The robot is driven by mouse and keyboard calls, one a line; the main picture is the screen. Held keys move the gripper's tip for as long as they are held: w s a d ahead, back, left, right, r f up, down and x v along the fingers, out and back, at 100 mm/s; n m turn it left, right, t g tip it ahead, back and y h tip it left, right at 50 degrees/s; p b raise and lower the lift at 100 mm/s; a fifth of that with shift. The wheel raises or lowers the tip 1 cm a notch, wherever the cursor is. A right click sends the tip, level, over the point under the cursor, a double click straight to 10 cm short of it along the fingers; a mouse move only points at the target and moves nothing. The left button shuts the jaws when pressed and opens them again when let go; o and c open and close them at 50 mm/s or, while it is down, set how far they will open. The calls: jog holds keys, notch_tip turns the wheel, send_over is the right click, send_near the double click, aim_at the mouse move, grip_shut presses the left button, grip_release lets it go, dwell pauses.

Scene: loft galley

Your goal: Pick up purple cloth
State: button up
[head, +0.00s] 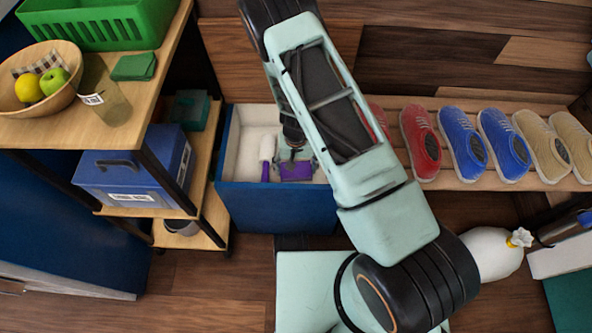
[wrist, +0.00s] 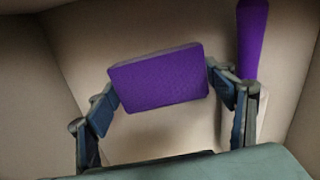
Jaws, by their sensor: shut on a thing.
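The purple cloth (wrist: 160,80) is a folded flat pad between the fingers of my gripper (wrist: 163,88) in the wrist view. My gripper is shut on it, one finger at each side edge. In the head view the purple cloth (head: 296,171) shows inside the open blue drawer (head: 275,205), below my gripper (head: 295,158). The cloth appears tilted in the wrist view. I cannot tell whether it touches the drawer floor.
Pale drawer walls surround my gripper. A wooden shelf cart (head: 205,190) stands left, a shoe rack (head: 470,178) right.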

aim_at(296, 169)
notch_tip(296, 169, up, 10)
jog(key=p, duration=0.3)
jog(key=shift+p, duration=0.35)
